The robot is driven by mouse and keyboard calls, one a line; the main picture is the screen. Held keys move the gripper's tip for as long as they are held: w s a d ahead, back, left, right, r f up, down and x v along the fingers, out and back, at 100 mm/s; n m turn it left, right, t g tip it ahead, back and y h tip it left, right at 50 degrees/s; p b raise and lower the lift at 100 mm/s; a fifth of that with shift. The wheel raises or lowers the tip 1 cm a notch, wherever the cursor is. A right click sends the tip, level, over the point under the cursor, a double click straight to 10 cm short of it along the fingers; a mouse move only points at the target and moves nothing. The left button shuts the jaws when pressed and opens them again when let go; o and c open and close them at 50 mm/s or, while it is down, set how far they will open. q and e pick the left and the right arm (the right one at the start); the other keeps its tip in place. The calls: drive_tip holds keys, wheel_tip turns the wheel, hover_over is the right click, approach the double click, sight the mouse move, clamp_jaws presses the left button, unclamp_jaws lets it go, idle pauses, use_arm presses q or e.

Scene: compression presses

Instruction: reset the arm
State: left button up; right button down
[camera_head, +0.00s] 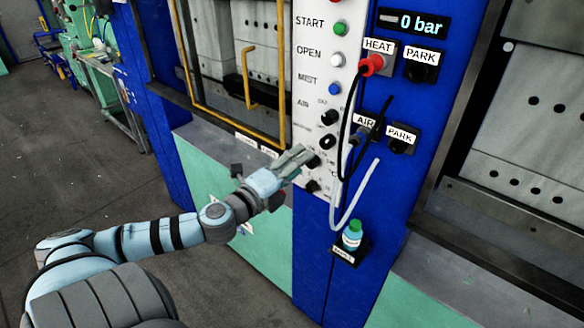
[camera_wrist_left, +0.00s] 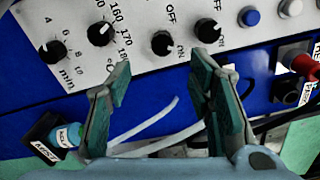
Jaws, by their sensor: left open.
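My left arm comes in from the lower left in the head view. Its gripper (camera_head: 304,163) is at the lower part of a white control panel (camera_head: 318,85), in front of the black knobs. In the left wrist view, the gripper's two fingers (camera_wrist_left: 163,82) stand apart with nothing between them. Black knobs, among them a dial (camera_wrist_left: 101,33) and an ON/OFF knob (camera_wrist_left: 163,42), lie beyond the fingertips. I cannot tell whether a fingertip touches the panel. My right gripper is in neither view.
Beside the panel, a red plug (camera_head: 372,64) sits at HEAT and cables hang below. A white hose (camera_head: 361,195) curves down near a green-capped bottle (camera_head: 352,236) on a small black holder (camera_head: 350,254). A yellow-framed press door (camera_head: 281,75) is at left. Open floor (camera_head: 60,170) lies further left.

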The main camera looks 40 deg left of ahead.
use_arm(q)
drive_tip(key=shift+s+d+r, duration=0.1)
drive_tip(key=shift+s+d, duration=0.1)
drive_tip(key=shift+s, duration=0.7)
